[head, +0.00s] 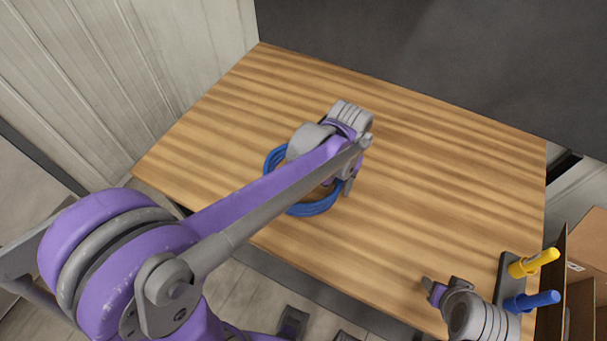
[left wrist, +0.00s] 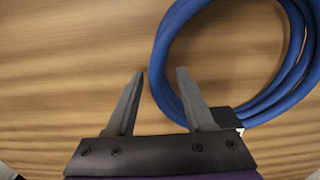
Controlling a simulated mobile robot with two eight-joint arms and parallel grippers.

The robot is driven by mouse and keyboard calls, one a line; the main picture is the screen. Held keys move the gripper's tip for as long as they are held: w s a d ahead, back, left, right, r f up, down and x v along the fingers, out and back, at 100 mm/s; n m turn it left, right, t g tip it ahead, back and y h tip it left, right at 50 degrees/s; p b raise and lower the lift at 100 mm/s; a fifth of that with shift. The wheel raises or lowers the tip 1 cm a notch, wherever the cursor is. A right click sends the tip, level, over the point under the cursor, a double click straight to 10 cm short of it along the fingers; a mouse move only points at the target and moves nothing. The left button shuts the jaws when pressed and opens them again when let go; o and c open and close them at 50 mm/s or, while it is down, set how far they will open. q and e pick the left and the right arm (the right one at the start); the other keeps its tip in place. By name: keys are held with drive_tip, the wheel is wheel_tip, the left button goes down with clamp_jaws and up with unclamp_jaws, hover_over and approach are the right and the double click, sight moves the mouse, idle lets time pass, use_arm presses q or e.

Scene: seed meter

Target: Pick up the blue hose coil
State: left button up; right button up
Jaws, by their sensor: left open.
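The blue hose coil (head: 312,209) lies flat on the wooden table, partly hidden behind my left arm in the head view. In the left wrist view the coil (left wrist: 297,75) fills the upper right. A dark band with a small white mark shows near its lower edge, beside my right-hand finger. My left gripper (left wrist: 160,73) is open and empty over the coil's left side. One strand shows between the fingertips, and one finger overlaps the ring's inside. I cannot tell how high the fingertips are above the table. My right gripper (head: 431,288) is at the table's front right, away from the coil.
The wooden table (head: 450,180) is otherwise mostly clear. At its right front corner a dark stand holds a yellow peg (head: 535,262) and a blue peg (head: 532,301). Cardboard boxes (head: 585,245) stand at the right. A dark panel (head: 430,60) rises behind the table.

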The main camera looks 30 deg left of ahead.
use_arm(q)
clamp_jaws()
drive_tip(key=shift+r, duration=0.15)
idle(0.4)
